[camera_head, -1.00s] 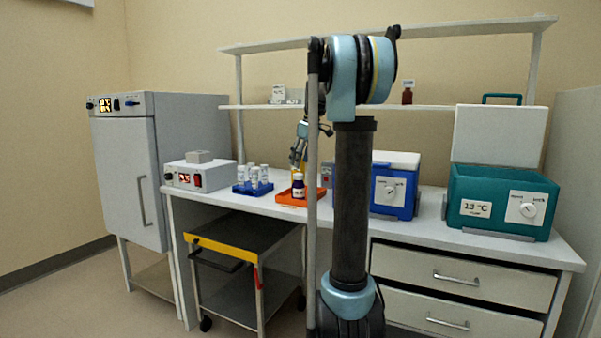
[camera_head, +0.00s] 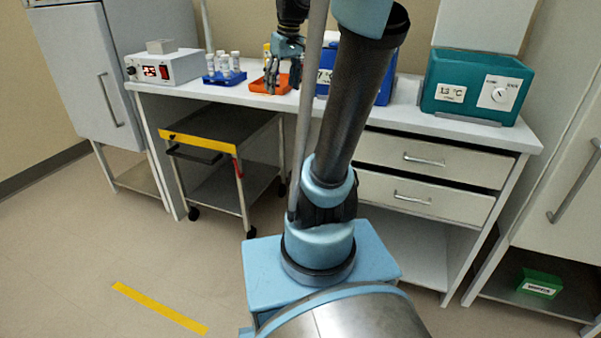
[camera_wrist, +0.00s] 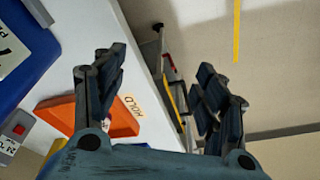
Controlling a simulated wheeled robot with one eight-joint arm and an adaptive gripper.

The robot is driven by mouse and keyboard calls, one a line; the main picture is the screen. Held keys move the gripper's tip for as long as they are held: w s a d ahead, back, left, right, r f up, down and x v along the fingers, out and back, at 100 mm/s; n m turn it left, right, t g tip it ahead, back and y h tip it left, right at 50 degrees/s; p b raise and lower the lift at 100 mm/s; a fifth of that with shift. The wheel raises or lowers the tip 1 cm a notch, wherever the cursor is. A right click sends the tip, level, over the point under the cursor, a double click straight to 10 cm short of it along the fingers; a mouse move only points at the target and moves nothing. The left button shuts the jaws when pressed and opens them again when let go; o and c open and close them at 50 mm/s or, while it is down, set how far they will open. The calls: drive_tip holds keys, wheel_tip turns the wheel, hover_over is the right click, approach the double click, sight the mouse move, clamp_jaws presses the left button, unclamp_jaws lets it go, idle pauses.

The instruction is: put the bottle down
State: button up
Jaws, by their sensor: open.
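My gripper (camera_head: 281,86) hangs over the right part of the orange tray (camera_head: 256,86) on the bench in the head view. In the wrist view my gripper (camera_wrist: 160,72) has its fingers spread wide, with nothing between them. The orange tray (camera_wrist: 122,120) lies beyond the left finger there, beside a "HOLD" label.
A blue rack of white-capped vials (camera_head: 224,76) stands left of the tray, beside a white instrument (camera_head: 163,67). A blue box (camera_head: 384,88) and teal box (camera_head: 470,88) stand to the right. A yellow-edged cart (camera_head: 215,165) is under the bench.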

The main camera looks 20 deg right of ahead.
drive_tip(key=s+f+m+h, duration=0.1)
drive_tip(key=s+f+m, duration=0.3)
drive_tip(key=s+f, duration=1.6)
drive_tip(key=shift+s+d+f+m, duration=0.3)
drive_tip(key=shift+s+d, duration=0.05)
drive_tip(key=shift+d, duration=0.05)
